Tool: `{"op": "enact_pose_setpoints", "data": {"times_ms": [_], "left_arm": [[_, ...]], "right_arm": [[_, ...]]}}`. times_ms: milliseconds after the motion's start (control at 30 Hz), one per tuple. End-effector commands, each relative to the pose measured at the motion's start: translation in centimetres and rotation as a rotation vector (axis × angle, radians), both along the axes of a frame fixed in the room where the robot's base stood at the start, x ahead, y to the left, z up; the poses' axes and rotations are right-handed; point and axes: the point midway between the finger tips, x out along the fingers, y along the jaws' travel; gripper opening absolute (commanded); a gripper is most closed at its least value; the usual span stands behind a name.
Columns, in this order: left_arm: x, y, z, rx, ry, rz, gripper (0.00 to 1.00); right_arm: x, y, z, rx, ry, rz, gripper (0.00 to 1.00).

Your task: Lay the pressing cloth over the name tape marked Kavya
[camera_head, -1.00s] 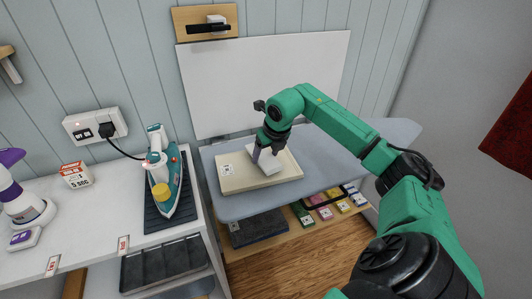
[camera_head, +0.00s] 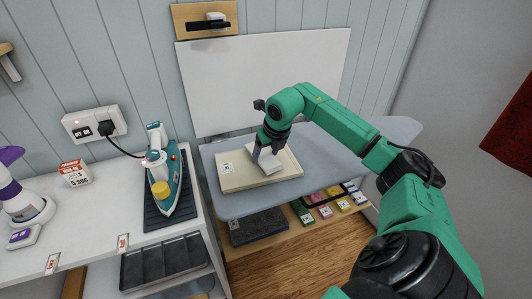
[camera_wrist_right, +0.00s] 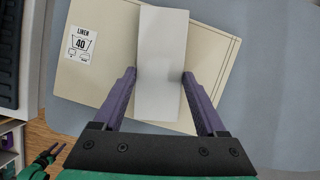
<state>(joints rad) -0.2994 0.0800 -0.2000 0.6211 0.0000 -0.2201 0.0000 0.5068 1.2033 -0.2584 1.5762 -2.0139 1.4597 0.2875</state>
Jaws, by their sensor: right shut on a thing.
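The white pressing cloth (camera_wrist_right: 162,60) is a flat pale strip between the purple fingers of my right gripper (camera_wrist_right: 159,78), which is shut on it. In the head view the cloth (camera_head: 266,163) shows over the cream linen piece (camera_head: 242,180) on the blue-grey ironing board (camera_head: 330,150). The linen piece also shows in the wrist view (camera_wrist_right: 110,45), with a "LINEN 40" label on its corner. I cannot tell whether the cloth touches it. No name tape reading Kavya can be made out.
A teal iron (camera_head: 164,180) stands on a dark mat on the white counter (camera_head: 100,210) at left. A small box (camera_head: 74,173) stands behind. The board's right side is clear.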

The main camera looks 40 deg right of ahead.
Motion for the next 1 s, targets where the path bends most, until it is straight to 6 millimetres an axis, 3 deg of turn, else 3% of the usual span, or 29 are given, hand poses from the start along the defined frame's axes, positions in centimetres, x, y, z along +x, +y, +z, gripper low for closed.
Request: {"op": "enact_pose_setpoints", "data": {"times_ms": [500,533,567,867,1000], "left_arm": [[-0.1,0.0,-0.7,0.0,0.001,-0.001,0.5],[-0.1,0.0,-0.6,0.0,0.001,-0.001,0.5],[-0.1,0.0,-0.6,0.0,0.001,-0.001,0.5],[-0.1,0.0,-0.7,0.001,0.002,-0.001,0.5],[-0.1,0.0,-1.1,0.0,0.002,0.0,0.5]], "right_arm": [[0.0,0.0,-0.9,0.0,0.0,0.0,0.19],[0.0,0.0,-0.8,0.0,0.0,0.0,0.85],[0.0,0.0,-0.8,0.0,0.0,0.0,0.97],[-0.1,0.0,-0.5,0.0,-0.001,0.0,1.0],[-0.8,0.1,1.3,-0.003,-0.003,0.001,1.0]]}}
